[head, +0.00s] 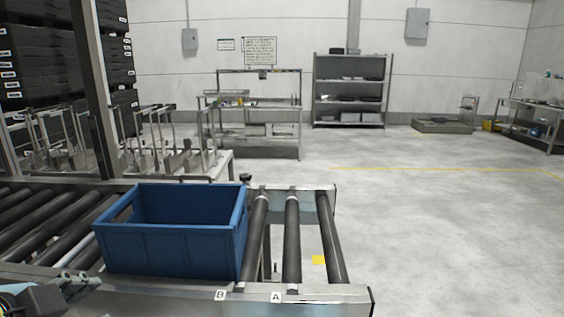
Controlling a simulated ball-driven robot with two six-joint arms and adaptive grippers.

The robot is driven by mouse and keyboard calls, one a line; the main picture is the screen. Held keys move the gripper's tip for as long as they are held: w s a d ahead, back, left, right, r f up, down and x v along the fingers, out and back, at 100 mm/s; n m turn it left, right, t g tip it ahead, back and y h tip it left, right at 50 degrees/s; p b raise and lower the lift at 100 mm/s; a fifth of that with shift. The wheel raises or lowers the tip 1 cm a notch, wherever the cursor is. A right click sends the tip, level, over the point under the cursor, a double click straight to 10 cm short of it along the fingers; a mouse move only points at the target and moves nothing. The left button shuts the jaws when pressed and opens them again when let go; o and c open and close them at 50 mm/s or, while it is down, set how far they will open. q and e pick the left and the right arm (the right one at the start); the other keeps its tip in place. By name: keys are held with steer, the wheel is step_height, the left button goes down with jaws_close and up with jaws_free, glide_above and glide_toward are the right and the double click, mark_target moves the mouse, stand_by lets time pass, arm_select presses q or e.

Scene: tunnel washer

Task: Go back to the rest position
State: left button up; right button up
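A blue crate (172,250) stands upright on the roller conveyor (320,293), towards its right end. The part of its inside that I can see is empty; its floor is hidden by the front wall. My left gripper (80,284) shows at the lower left corner, in front of the conveyor's near rail and left of the crate, apart from it. It is small and partly cut off, so I cannot tell whether its fingers are open or shut. My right gripper is not in view.
Labels B (220,295) and A (276,298) mark the near rail. Metal racks (165,150) stand behind the conveyor, with stacked dark crates (45,60) at the far left. A workbench (258,130) and shelf (349,90) line the back. The floor (450,220) at right is clear.

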arm_select(q)
steer(key=s+a+f+n+g, duration=0.1)
steer(key=s+f+n+g, duration=0.3)
steer(key=s, duration=0.4)
steer(key=s+a+f+n+g, duration=0.1)
steer(key=s+f+n+g, duration=0.3)
steer(key=s, duration=0.4)
step_height(320, 180, down, 34)
steer(key=s+a+n+b, duration=0.2)
steer(key=b, duration=0.7)
steer(key=s+f+b, duration=0.3)
steer(key=s+f, duration=0.6)
steer(key=f, duration=0.2)
steer(key=s+a+f+g+b, duration=0.1)
steer(key=s+f+b, duration=0.3)
steer(key=s+f, duration=0.5)
step_height(320, 180, down, 3)
steer(key=shift+r+y, duration=0.1)
steer(key=shift+y, duration=0.3)
steer(key=shift+a, duration=0.15)
